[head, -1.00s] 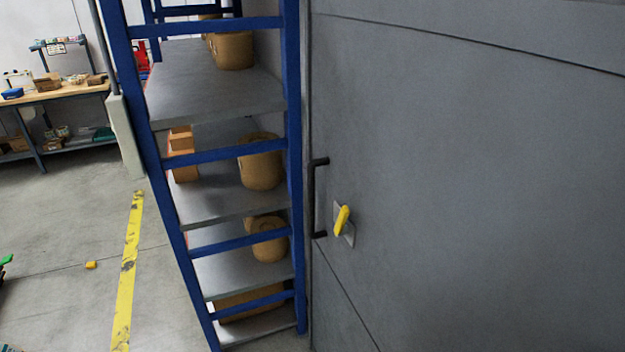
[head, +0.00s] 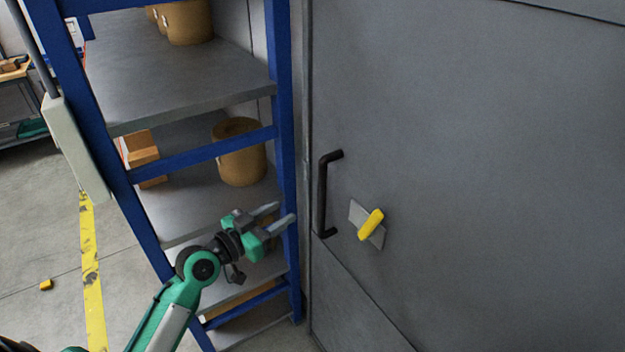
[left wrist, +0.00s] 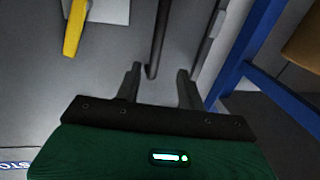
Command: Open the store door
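The store door (head: 480,160) is a large grey panel filling the right of the head view, and it looks shut. A black vertical bar handle (head: 323,195) is fixed near its left edge. A yellow lever (head: 371,224) on a grey plate (head: 357,213) sits just right of the handle, tilted. My left gripper (head: 285,215) is open and empty, left of the handle and apart from it. In the left wrist view the handle (left wrist: 158,40) runs down toward the space between the fingertips (left wrist: 160,72); the yellow lever (left wrist: 75,28) is at upper left. My right gripper is not in view.
A blue-framed shelf (head: 280,110) with brown rolls (head: 240,150) and boxes stands directly left of the door, close behind my left gripper. A yellow floor line (head: 92,275) and a small yellow block (head: 46,284) lie on the open floor at left.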

